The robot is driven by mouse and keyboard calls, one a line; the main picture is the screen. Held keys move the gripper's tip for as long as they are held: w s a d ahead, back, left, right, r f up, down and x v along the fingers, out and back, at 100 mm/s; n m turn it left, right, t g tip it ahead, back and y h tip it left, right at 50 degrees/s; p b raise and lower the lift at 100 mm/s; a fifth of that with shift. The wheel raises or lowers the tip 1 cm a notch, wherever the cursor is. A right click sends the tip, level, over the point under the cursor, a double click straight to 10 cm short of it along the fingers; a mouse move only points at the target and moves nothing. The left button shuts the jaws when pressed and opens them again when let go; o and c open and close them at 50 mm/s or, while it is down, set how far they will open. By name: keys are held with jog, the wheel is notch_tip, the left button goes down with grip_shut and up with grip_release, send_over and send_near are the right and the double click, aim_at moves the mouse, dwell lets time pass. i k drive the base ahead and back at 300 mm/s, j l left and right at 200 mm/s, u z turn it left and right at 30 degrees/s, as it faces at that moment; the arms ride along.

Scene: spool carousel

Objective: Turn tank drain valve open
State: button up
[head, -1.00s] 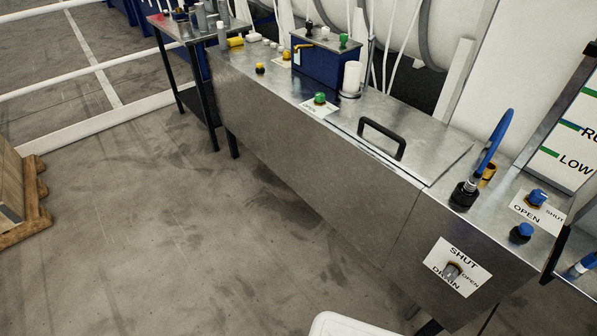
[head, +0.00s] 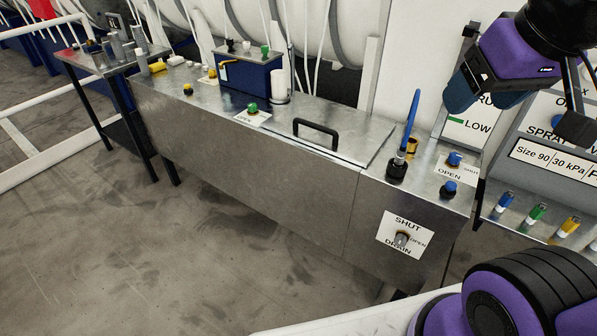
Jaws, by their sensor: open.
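The drain valve (head: 401,240) is a small grey-brown handle on the front face of the steel tank (head: 260,185), near its right end. It sits on a white label plate (head: 388,228) reading SHUT above, OPEN to the right and DRAIN below. The handle looks roughly upright, toward SHUT, but it is small and its exact angle is hard to read. My gripper (head: 580,126) shows only in part at the upper right edge, dark and open, with nothing seen in it. It is above, right of and well apart from the valve.
A blue-handled lever (head: 410,122) and a blue knob (head: 455,159) with an OPEN/SHUT label stand on the tank top. A black lid handle (head: 316,130) is further left. A grey panel (head: 550,160) with coloured plugs stands right. Floor before the tank is clear.

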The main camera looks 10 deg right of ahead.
aim_at(400, 240)
jog(key=j+z, duration=0.1)
jog(key=z, duration=0.35)
jog(key=j+z, duration=0.1)
jog(key=z, duration=0.35)
jog(key=k+j+z, duration=0.1)
jog(key=z, duration=0.8)
jog(key=k+j+z, duration=0.2)
jog(key=i+l, duration=0.1)
